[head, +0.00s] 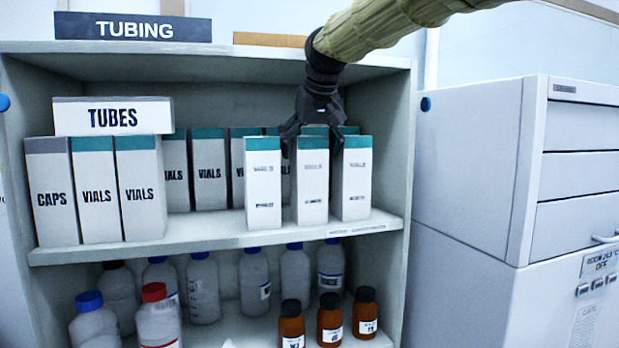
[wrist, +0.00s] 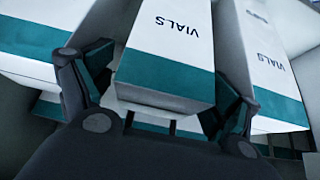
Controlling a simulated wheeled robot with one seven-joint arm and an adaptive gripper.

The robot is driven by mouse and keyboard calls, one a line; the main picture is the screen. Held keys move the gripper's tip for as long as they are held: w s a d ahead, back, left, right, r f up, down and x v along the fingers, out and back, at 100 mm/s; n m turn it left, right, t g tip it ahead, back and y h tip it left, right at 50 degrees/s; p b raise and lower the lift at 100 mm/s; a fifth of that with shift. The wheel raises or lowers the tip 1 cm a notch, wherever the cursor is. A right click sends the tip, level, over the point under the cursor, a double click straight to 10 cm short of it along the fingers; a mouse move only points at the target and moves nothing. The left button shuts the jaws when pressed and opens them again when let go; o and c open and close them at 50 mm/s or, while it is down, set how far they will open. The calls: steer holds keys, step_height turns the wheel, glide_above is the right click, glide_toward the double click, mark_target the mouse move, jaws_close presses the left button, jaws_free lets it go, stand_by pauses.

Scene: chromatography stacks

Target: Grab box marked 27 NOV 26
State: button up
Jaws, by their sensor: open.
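Three white boxes with teal top bands stand apart at the front of the upper shelf: a left one (head: 263,190), a middle one (head: 312,195) and a right one (head: 352,190). Each has a lower printed line, too blurred to read as a date, so I cannot tell which is marked 27 NOV 26. My gripper (head: 312,150) points down, open, with its fingers on either side of the middle box's top. In the wrist view the middle box (wrist: 172,40), reading VIALS, lies between the open fingers (wrist: 165,108). The right box (wrist: 262,55) is beside the right finger.
More VIALS boxes (head: 209,178) stand behind. At left are a CAPS box (head: 50,205) and VIALS boxes with a TUBES box (head: 113,117) across them. The shelf top board (head: 220,65) is overhead. Bottles stand below; a grey cabinet (head: 470,170) is at right.

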steer(key=c, duration=1.6)
